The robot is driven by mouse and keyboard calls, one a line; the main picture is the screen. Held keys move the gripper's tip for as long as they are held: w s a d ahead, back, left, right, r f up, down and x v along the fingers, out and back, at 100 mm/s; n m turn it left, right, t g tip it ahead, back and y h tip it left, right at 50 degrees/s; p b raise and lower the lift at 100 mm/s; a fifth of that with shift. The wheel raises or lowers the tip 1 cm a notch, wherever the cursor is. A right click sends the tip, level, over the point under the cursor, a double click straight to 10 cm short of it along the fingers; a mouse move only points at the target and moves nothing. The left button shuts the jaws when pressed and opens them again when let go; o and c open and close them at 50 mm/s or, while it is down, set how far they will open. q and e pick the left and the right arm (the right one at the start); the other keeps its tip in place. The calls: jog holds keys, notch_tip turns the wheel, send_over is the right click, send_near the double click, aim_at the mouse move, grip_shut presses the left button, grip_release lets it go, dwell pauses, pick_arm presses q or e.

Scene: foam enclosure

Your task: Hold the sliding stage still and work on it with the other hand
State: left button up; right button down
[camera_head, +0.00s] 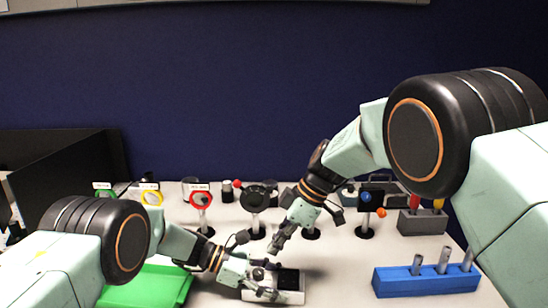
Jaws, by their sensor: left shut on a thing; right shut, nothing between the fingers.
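The sliding stage (292,297) is a low white block with a black top at the front centre of the table. My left gripper (270,280) reaches in from the left and is shut on the stage's left side. Its fingers cover that side, so the exact contact is hidden. My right gripper (277,243) comes down from the upper right and is shut and empty. It appears just above and behind the stage, apart from it.
A green tray (150,288) lies at the left front. A blue block with grey pegs (425,285) stands at the right front. Behind are a red ring on a stand (201,198), a black disc on a stand (254,199) and a grey holder (422,224). The table between is clear.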

aim_at(258, 274)
jog(key=shift+r, duration=0.45)
jog(key=shift+s+a+f, duration=0.1)
jog(key=shift+s+f, duration=0.3)
jog(key=shift+f, duration=0.6)
jog(key=shift+s+f, duration=0.4)
jog(key=shift+f, duration=0.65)
jog(key=shift+s+a+f, duration=0.1)
jog(key=shift+s+f, duration=0.3)
jog(key=shift+f, duration=0.6)
jog(key=shift+w+a, duration=0.1)
jog(key=shift+a, duration=0.1)
